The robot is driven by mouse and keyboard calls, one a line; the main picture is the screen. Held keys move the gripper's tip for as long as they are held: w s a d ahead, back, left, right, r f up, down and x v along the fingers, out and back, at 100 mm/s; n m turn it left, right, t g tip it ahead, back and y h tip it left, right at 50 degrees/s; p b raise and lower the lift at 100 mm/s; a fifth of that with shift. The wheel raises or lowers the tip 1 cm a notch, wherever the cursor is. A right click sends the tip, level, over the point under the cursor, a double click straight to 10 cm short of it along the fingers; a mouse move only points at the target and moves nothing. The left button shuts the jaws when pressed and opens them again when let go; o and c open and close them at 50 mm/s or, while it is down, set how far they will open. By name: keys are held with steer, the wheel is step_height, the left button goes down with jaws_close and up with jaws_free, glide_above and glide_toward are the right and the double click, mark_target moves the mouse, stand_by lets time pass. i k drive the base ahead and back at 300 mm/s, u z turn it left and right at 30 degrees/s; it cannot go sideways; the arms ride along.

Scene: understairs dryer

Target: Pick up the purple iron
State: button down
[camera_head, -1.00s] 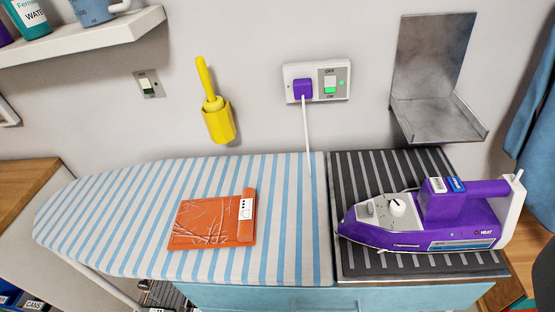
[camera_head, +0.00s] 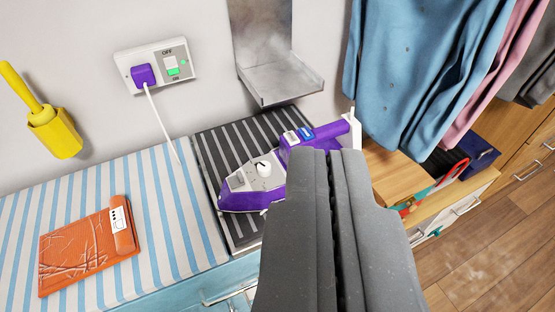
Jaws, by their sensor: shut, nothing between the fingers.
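The purple iron (camera_head: 316,134) lies on the black ribbed rest mat (camera_head: 209,150) at the right end of the ironing board. Its white-topped nose points left and its purple handle runs up to the right. My gripper (camera_head: 335,155) is shut and empty, rising from the bottom of the picture. Its fingers cover the lower right part of the iron in this view. I cannot tell whether they touch it.
A metal wall shelf (camera_head: 282,82) overhangs behind the iron. The blue-striped board (camera_head: 165,220) holds an orange packet (camera_head: 85,245). A wall socket (camera_head: 157,67) has a purple plug with a white cord. Blue clothing (camera_head: 425,75) hangs at right above a wooden cabinet.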

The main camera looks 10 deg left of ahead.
mark_target(256, 195)
steer(key=z, duration=1.95)
steer(key=k, duration=0.85)
steer(key=u, duration=0.7)
steer(key=i, duration=1)
